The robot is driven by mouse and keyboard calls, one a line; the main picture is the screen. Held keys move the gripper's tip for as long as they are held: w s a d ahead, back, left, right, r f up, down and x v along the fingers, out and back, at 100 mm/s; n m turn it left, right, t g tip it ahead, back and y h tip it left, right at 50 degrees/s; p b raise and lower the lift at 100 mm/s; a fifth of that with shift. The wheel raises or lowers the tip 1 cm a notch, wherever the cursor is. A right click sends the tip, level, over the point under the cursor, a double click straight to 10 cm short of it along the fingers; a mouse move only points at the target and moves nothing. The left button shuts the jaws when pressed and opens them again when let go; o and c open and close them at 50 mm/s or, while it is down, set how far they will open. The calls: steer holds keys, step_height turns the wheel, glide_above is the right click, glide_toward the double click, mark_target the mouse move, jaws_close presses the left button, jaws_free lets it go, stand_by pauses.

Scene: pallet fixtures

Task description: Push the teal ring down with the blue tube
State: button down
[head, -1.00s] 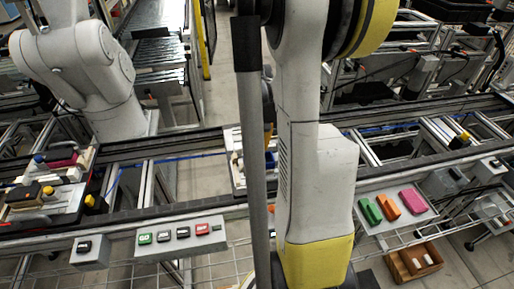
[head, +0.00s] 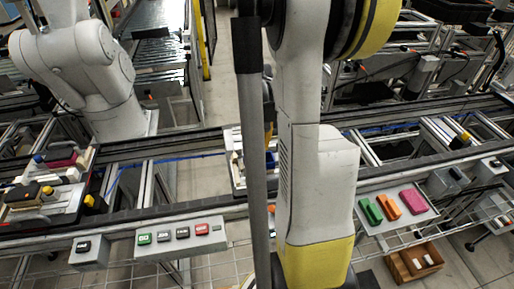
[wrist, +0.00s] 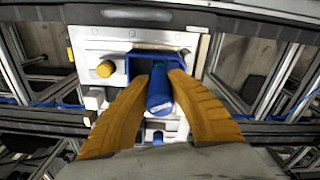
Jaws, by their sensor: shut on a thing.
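In the wrist view my gripper (wrist: 160,88) has its two yellow fingers closed around the blue tube (wrist: 158,92). The tube points toward a blue square-cornered holder (wrist: 131,60) on a white pallet fixture (wrist: 105,42). A small bit of teal, likely the ring (wrist: 159,65), shows at the tube's far end inside the holder. Most of the ring is hidden by the tube, and I cannot tell whether they touch.
A yellow knob (wrist: 105,69) stands left of the holder, and a smaller blue peg (wrist: 157,137) sits below on the fixture. Conveyor rails run on both sides. A button panel (head: 180,238) and a shelf with green, orange and pink blocks (head: 392,208) line the front.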

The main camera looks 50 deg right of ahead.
mark_target(257, 138)
steer(key=shift+f+b, duration=1.5)
steer(key=shift+b, duration=0.3)
stand_by(4.4)
steer(key=shift+r, duration=0.1)
steer(key=shift+r+p, duration=3)
steer(key=shift+r, duration=0.95)
